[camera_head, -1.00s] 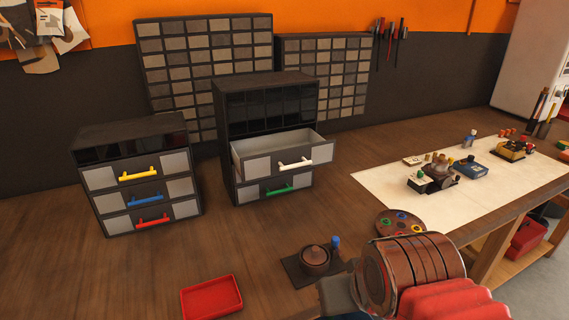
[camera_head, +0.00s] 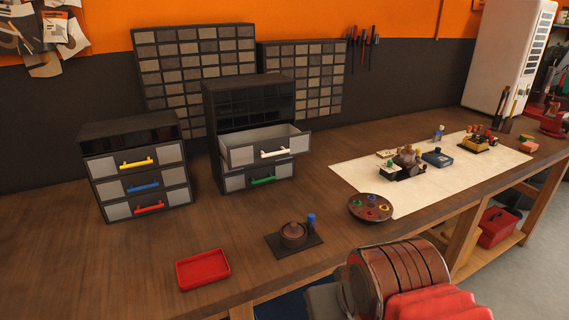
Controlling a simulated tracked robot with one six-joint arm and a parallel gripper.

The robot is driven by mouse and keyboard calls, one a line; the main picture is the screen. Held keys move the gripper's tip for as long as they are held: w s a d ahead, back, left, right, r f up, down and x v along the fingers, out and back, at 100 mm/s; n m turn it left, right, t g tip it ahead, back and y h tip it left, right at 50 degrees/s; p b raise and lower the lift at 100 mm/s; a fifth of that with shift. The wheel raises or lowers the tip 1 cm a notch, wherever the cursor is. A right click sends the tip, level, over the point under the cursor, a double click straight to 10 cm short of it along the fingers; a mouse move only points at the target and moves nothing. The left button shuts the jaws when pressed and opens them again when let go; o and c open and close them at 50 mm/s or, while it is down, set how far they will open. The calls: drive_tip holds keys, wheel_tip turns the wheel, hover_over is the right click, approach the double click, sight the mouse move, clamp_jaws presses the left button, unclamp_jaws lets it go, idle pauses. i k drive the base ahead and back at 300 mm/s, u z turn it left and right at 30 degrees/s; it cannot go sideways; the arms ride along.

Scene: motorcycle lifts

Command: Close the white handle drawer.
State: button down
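The white handle drawer (camera_head: 240,154) is pulled out of the right-hand dark cabinet (camera_head: 226,104), and its grey inside shows. Its white handle (camera_head: 275,153) is on the drawer front. Below it, the green handle drawer (camera_head: 237,181) of the same cabinet is shut. My arm (camera_head: 395,280) shows at the bottom right as brown ribbed and red parts, well apart from the drawer. My gripper cannot be made out in the picture.
A cabinet with yellow, blue and red handles (camera_head: 135,165) stands to the left, its drawers shut. A red tray (camera_head: 203,269), a small pot on a dark board (camera_head: 293,234) and a round palette (camera_head: 370,207) lie in front. A white sheet (camera_head: 460,180) bears small items.

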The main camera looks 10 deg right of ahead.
sight(247, 148)
drive_tip(key=u, duration=1.05)
drive_tip(key=i, duration=0.55)
